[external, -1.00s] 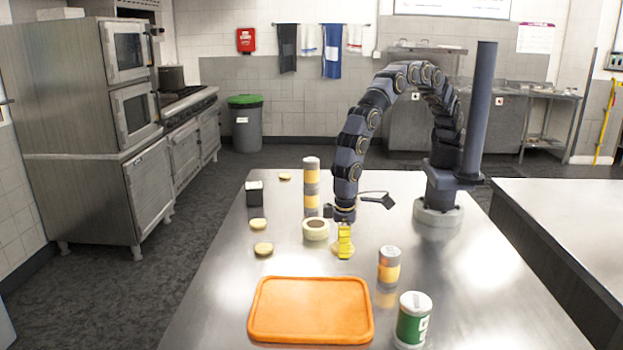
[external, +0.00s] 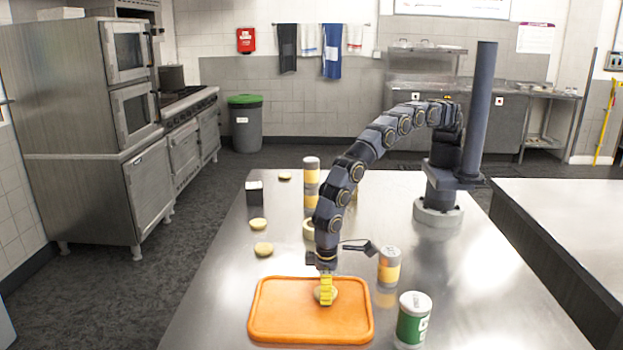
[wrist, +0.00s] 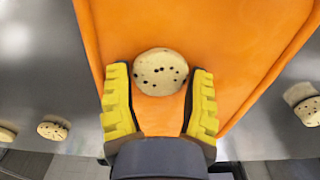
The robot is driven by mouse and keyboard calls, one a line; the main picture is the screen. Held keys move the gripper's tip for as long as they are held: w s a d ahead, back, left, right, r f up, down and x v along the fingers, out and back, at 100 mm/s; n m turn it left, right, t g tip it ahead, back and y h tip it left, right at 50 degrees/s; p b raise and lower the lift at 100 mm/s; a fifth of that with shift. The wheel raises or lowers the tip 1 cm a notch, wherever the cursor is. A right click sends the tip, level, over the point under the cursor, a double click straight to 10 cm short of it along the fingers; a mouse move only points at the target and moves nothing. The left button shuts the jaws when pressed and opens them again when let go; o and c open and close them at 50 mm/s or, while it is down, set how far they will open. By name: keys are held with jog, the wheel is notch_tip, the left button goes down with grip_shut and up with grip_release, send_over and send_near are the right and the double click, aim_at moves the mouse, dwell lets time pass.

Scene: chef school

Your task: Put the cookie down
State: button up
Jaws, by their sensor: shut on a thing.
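A pale round cookie with dark chips (wrist: 160,72) is between my yellow fingertips in the wrist view. It also shows beside the fingers in the external view (external: 335,294). My gripper (external: 326,289) is shut on this cookie and points down over the orange tray (external: 275,325), toward its far side. In the wrist view the orange surface (wrist: 240,50) fills the space behind the cookie. I cannot tell whether the cookie touches the tray.
Loose cookies (external: 264,249) lie on the steel table to the left. A banded can (external: 389,266) and a green can (external: 413,320) stand right of the tray. A taller banded stack (external: 311,175) and a small dark box (external: 254,193) stand farther back.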

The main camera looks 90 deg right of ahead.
jog(key=o, duration=0.9)
